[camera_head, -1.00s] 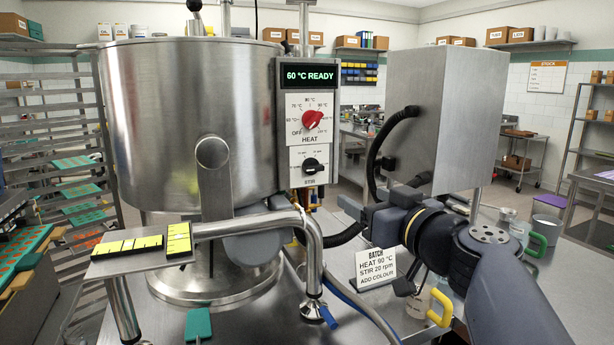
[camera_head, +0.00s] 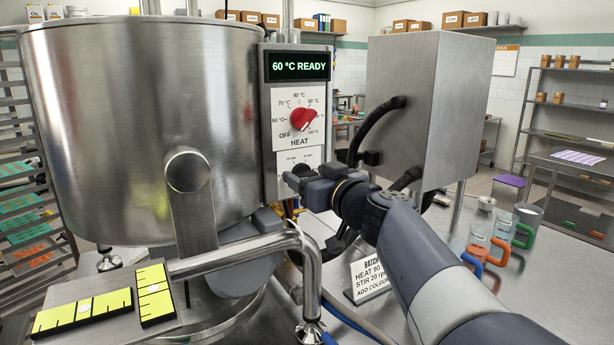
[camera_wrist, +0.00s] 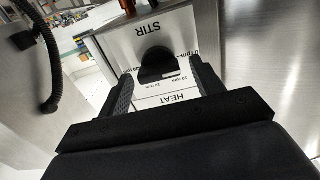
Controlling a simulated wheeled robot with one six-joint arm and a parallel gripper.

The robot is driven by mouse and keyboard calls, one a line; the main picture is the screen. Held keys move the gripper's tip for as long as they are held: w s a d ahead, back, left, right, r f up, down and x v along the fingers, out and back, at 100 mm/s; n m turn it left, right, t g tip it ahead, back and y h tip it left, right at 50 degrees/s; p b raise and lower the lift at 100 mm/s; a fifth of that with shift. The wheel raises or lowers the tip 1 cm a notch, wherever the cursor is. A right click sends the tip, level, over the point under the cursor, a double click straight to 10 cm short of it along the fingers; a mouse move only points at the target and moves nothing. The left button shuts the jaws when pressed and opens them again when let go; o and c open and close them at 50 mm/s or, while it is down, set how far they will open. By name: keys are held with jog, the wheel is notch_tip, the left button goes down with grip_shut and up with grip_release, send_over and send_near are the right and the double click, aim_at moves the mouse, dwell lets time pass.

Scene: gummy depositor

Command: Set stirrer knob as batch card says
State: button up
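The black stir knob (camera_wrist: 158,65) shows upside down in the wrist view, on a white plate marked STIR with rpm labels. Its pointer setting cannot be made out. My gripper (camera_wrist: 163,73) is open, with one finger on each side of the knob and a gap visible. In the head view my gripper (camera_head: 296,180) is in front of the stir plate (camera_head: 298,158) and hides much of it. The batch card (camera_head: 371,277) stands on the bench, partly behind my arm. It reads HEAT 90, STIR 20 rpm, ADD COLOUR, with some line ends covered.
The red heat knob (camera_head: 303,118) sits just above the stir plate, under a display (camera_head: 298,66) reading 60 °C READY. The steel kettle (camera_head: 140,130) is on the left. A steel box (camera_head: 415,110) with a black hose stands right. Several handled jugs (camera_head: 476,245) stand on the bench.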

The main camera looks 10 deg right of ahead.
jog(key=c, duration=0.9)
jog(key=shift+f+b, duration=0.1)
jog(key=shift+b, duration=0.2)
jog(key=m+b, duration=0.1)
jog(key=m, duration=0.7)
jog(key=m+b, duration=0.1)
jog(key=m, duration=0.7)
jog(key=m+b, duration=0.1)
jog(key=m, duration=0.6)
jog(key=shift+d+f+m+b, duration=0.2)
jog(key=shift+f+m+b, duration=0.1)
jog(key=shift+f+m, duration=0.1)
